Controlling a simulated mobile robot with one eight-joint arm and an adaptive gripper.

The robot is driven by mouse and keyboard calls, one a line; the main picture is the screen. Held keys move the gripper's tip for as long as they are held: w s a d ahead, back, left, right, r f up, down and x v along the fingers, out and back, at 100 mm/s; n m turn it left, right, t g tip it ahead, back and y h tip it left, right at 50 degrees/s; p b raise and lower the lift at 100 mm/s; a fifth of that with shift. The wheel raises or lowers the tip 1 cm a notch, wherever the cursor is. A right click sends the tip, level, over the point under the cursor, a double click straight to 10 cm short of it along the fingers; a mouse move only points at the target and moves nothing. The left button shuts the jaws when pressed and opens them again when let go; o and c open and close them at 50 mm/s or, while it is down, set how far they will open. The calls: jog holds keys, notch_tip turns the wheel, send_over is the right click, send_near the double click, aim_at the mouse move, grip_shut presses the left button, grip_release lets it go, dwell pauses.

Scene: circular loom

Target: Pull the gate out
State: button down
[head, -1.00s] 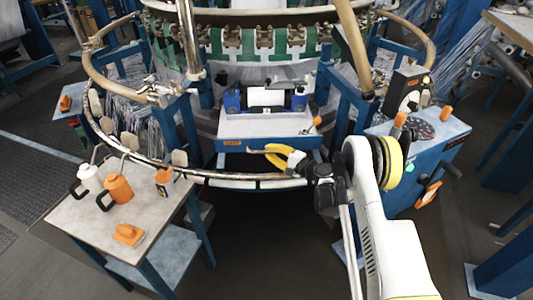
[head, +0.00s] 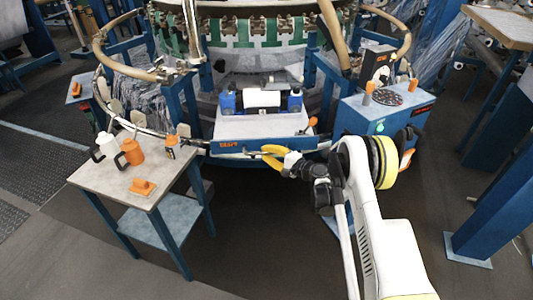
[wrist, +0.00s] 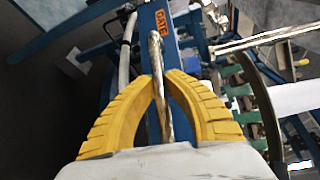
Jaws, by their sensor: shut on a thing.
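The gate shows in the wrist view as a blue beam with an orange GATE label (wrist: 162,20) and a shiny metal rail (wrist: 156,60) along it. My gripper (wrist: 160,85) has two yellow ribbed fingers, shut on this rail, which passes between their tips. In the head view my gripper (head: 268,155) is at the front of the circular loom, just below the blue bench front. A thin stretch of rail (head: 232,155) runs left from it. The fingers and palm hide part of the rail, and I cannot tell in the head view where the gate ends.
A grey side table (head: 115,180) with an orange jug (head: 132,153) and other small items stands at the left. A blue post (head: 490,215) stands farther right. The dark floor in front is clear.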

jog(key=shift+s+a, duration=0.1)
jog(key=shift+s, duration=0.1)
jog(key=c, duration=1.4)
grip_release()
jog(key=shift+a, duration=0.1)
jog(key=shift+s+d, duration=0.15)
jog(key=shift+d, duration=0.2)
jog(key=v, duration=1.1)
jog(key=shift+s+d, duration=0.1)
jog(key=shift+s, duration=0.1)
jog(key=shift+r, duration=0.1)
